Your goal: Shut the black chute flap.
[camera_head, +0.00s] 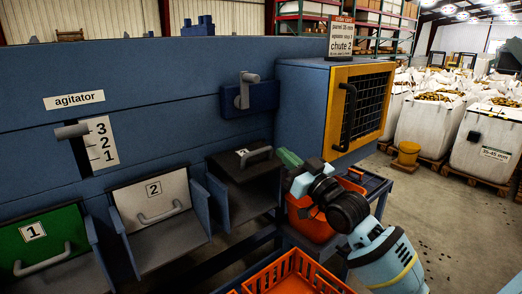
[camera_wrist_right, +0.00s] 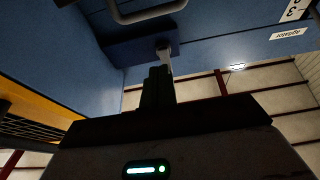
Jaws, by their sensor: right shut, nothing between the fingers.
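The black chute flap (camera_head: 228,164) is at the right end of the row of chutes in the head view. It has a small white number label and a grey bar handle (camera_head: 257,156). It tilts over its blue-sided chute, with a dark gap below it. My right gripper (camera_head: 287,158) is just right of the flap's handle, apart from it as far as I can see. In the right wrist view its dark fingers (camera_wrist_right: 158,82) are together and empty, and a grey bar handle (camera_wrist_right: 145,12) shows above them. My left gripper is not in view.
A green flap (camera_head: 50,240) and a pale flap (camera_head: 152,200) are to the left. A blue box with a yellow-framed grille (camera_head: 362,105) stands behind my right arm. Orange crates (camera_head: 290,275) sit below. A grey lever (camera_head: 245,90) is above the black flap.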

